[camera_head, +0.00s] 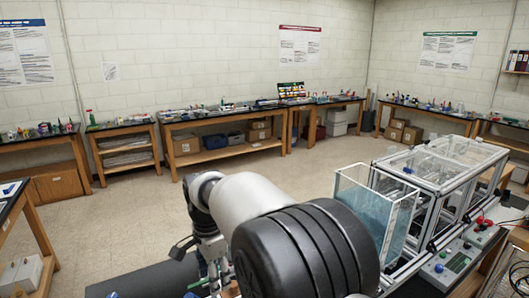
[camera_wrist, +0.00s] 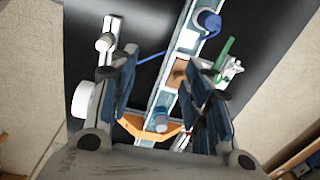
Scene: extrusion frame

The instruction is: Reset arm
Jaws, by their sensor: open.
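My gripper (camera_wrist: 160,80) shows in the wrist view with its two dark blue-padded fingers spread apart. No object is held between the pads. Behind the gap lies a silver extrusion rail (camera_wrist: 186,42), running diagonally over a black surface (camera_wrist: 260,25). A blue round knob (camera_wrist: 208,22) sits at the rail's upper end, and an orange bracket (camera_wrist: 148,128) lies near its lower end. How far these parts are from the fingers is hard to tell. In the head view my white and black arm fills the lower middle, and the gripper is not clearly seen there.
An extrusion frame with clear panels (camera_head: 448,162) stands at the right, beside a clear tank with bluish contents (camera_head: 374,208) close to my arm. A control box with knobs (camera_head: 458,258) is at lower right. Benches (camera_head: 222,123) line the walls. The middle floor (camera_head: 130,215) is clear.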

